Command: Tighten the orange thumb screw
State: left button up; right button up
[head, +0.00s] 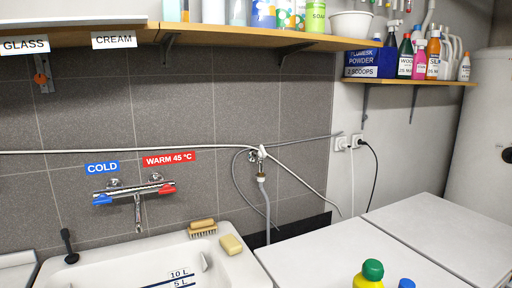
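A small orange piece (41,78), which looks like the thumb screw, sits on a grey metal bracket (45,88) under the left end of the wooden shelf (215,38) in the head view. It is against the tiled wall, just below the GLASS label (24,44). It is too small to tell how far it is screwed in. Neither of my grippers is in view.
A sink (110,262) with a wall mixer tap (132,191) is below. A brush (202,226) and a sponge (231,244) lie on its rim. White worktops (340,250) are at right. Bottles and a blue powder box (371,60) crowd the shelves.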

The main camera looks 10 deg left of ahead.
aim_at(41, 78)
jog(key=u, duration=1.65)
